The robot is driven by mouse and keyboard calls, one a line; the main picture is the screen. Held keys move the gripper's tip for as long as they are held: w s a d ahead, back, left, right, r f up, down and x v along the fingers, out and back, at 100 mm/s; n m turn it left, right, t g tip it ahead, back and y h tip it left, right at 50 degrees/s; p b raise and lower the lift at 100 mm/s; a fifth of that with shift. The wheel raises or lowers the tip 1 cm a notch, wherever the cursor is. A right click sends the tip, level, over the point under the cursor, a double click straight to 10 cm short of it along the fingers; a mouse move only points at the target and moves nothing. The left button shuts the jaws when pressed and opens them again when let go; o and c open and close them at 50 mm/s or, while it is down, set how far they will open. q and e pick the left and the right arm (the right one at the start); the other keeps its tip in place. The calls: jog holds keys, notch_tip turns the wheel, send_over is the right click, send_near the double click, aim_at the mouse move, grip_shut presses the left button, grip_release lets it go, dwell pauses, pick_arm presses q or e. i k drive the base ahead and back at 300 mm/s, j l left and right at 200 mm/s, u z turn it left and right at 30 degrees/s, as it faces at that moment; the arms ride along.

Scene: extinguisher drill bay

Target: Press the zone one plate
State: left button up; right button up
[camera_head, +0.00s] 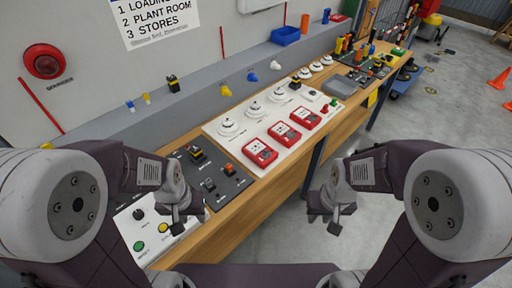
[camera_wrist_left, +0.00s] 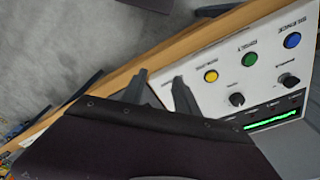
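Three red call points with white plates stand in a row on a white board: a near one (camera_head: 260,152), a middle one (camera_head: 285,133) and a far one (camera_head: 306,117). Their lettering is too small to read, so I cannot tell which is zone one. My left gripper (camera_head: 180,214) is over the near end of the bench, by the white control panel (camera_head: 128,222), well short of the call points. In the left wrist view its fingers (camera_wrist_left: 160,82) are apart with nothing between them. My right gripper (camera_head: 332,215) is in front of the bench, over the floor, apart from everything; its finger gap is unclear.
The control panel carries a yellow button (camera_wrist_left: 211,76), a green button (camera_wrist_left: 249,59) and a blue button (camera_wrist_left: 292,40). A dark switch board (camera_head: 222,184) lies between panel and call points. White round detectors (camera_head: 254,109) stand behind the call points. The wall sign (camera_head: 155,18) lists zones.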

aim_at(256, 146)
jog(key=i+l+z, duration=0.15)
jog(key=i+z, duration=0.25)
jog(key=i+l+z, duration=0.1)
jog(key=z, duration=0.25)
jog(key=i+j, duration=0.05)
jog(key=i, duration=0.05)
